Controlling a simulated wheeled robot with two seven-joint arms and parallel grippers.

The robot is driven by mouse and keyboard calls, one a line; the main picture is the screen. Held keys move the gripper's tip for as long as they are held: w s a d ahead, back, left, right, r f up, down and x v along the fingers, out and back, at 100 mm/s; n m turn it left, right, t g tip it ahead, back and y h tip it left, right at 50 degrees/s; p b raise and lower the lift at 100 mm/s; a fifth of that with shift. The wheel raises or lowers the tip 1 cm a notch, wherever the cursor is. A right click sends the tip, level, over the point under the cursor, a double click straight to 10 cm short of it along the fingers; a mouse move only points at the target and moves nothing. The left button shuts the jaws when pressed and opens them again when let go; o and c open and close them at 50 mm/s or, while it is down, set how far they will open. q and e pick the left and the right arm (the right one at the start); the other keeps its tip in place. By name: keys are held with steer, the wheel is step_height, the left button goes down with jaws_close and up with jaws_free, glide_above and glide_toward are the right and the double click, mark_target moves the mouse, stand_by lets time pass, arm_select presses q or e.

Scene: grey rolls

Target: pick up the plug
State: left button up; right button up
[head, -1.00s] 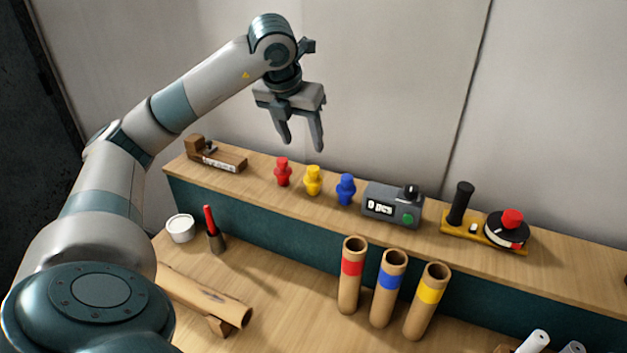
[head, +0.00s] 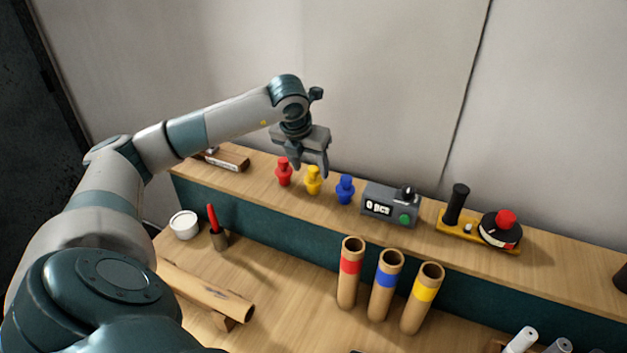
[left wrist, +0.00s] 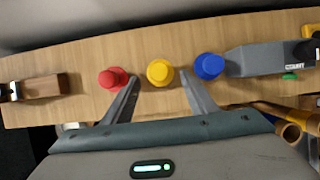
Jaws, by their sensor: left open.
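Three plugs stand upright in a row on the raised wooden shelf: a red plug (head: 284,172), a yellow plug (head: 313,181) and a blue plug (head: 345,189). My left gripper (head: 309,168) is open and empty, pointing down at the yellow plug. In the left wrist view the yellow plug (left wrist: 160,72) shows between the two fingertips. The red plug (left wrist: 113,78) lies outside the left finger and the blue plug (left wrist: 209,66) outside the right one. I cannot tell whether the fingers touch any plug. My right gripper is not in view.
A counter box (head: 391,205) stands right of the blue plug, and a wooden block tool (head: 229,159) lies left of the red one. Three cardboard tubes with red (head: 350,267), blue (head: 387,280) and yellow (head: 425,290) bands stand on the lower table.

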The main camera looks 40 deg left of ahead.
mark_target(312, 170)
arm_select(q)
steer(key=shift+p+x, duration=0.75)
steer(key=shift+p, duration=0.3)
steer(key=p+x, duration=0.1)
steer(key=x, duration=0.2)
steer(key=shift+w+r+p, duration=0.1)
steer(key=shift+p, duration=0.25)
steer(key=shift+w+a+f, duration=0.1)
steer(key=shift+f, duration=0.3)
steer(key=shift+c, duration=0.3)
steer(key=c, duration=0.8)
